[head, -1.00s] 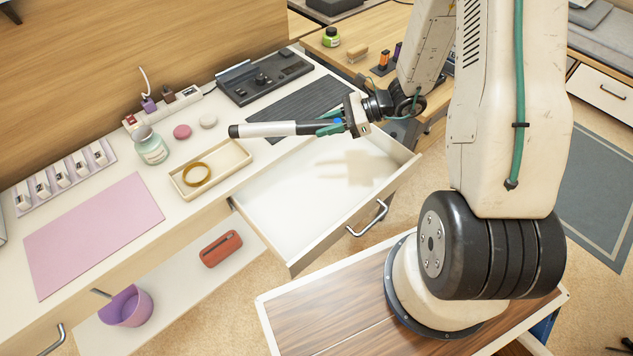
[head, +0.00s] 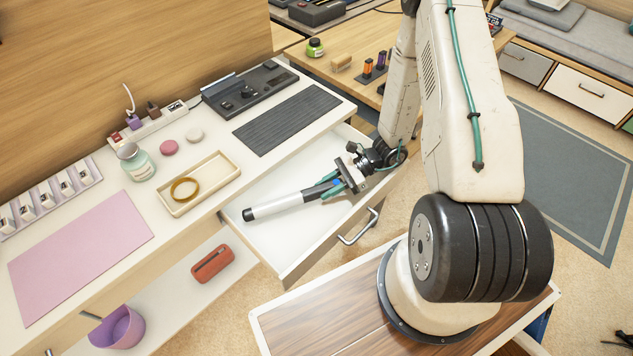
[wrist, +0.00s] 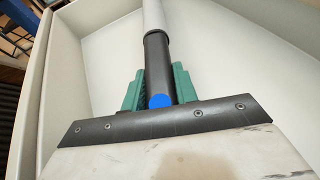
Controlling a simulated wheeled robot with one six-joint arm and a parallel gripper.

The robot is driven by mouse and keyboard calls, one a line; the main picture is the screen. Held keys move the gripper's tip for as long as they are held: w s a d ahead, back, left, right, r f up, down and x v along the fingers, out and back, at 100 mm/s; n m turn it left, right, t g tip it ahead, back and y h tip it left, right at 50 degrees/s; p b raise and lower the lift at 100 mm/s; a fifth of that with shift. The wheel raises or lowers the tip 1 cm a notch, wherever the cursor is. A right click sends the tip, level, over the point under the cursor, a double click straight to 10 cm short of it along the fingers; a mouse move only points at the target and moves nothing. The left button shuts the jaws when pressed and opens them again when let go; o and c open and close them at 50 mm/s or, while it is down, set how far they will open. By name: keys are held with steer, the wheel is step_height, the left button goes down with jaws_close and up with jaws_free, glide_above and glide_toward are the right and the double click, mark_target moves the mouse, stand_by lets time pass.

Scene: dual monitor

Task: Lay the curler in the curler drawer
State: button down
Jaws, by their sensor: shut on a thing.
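The curler (head: 281,206) is a white rod with a black tip and a dark handle. My gripper (head: 331,187) is shut on its handle end. The curler lies lengthwise inside the outline of the open white drawer (head: 277,237), low over its floor; I cannot tell whether it touches. In the wrist view the dark handle (wrist: 157,65) with a blue end sits between the green fingers of my gripper (wrist: 157,88). The drawer walls (wrist: 52,70) show around it. The handle's end is partly hidden by my gripper.
The desk top above the drawer holds a cream tray (head: 209,196) with a yellow ring, a grey ribbed mat (head: 287,118), a jar (head: 136,163) and a pink mat (head: 80,255). A red case (head: 212,263) and a purple bin (head: 118,328) are below.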

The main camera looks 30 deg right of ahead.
steer(key=w, duration=0.1)
steer(key=w+a, duration=0.1)
steer(key=w+f, duration=0.1)
steer(key=shift+w+a, duration=0.15)
steer(key=shift+w, duration=0.25)
steer(key=shift+f, duration=0.15)
steer(key=c, duration=1.1)
jaws_free()
